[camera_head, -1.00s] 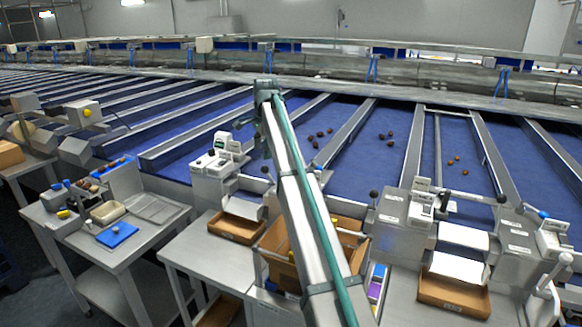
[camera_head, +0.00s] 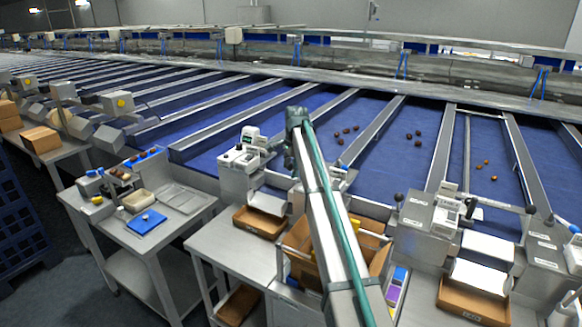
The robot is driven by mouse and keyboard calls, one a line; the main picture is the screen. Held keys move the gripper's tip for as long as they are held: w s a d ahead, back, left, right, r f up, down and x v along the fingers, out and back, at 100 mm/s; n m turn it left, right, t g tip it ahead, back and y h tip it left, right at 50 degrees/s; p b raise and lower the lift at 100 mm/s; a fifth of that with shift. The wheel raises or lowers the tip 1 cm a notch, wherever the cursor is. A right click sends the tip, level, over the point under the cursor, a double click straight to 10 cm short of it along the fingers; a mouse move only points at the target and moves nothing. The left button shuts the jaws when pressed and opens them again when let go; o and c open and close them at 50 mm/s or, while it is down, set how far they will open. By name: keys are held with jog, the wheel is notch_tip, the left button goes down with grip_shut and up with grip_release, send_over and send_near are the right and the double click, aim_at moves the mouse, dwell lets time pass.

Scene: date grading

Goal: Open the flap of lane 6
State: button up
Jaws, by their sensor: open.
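My arm rises from the bottom middle to its joint (camera_head: 297,118) in front of the blue lanes. My gripper's fingers cannot be made out; the end of the arm is hidden behind its own links. Control boxes with levers stand at the lane ends: one with a white top (camera_head: 242,155) left of my arm, one (camera_head: 430,215) right of it with black-knobbed levers, and another (camera_head: 545,255) at the far right. Lane numbers are too small to read, so I cannot tell which flap belongs to lane 6. My arm hides part of the lane end behind it.
Dates (camera_head: 347,131) lie in small groups on the lanes. Cardboard boxes stand at the lane ends, a large one (camera_head: 300,262) behind my arm and one (camera_head: 470,300) at right. A steel table (camera_head: 150,235) with trays stands left. A blue crate (camera_head: 20,225) is at the left edge.

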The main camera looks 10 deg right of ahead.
grip_shut()
dwell(0.4)
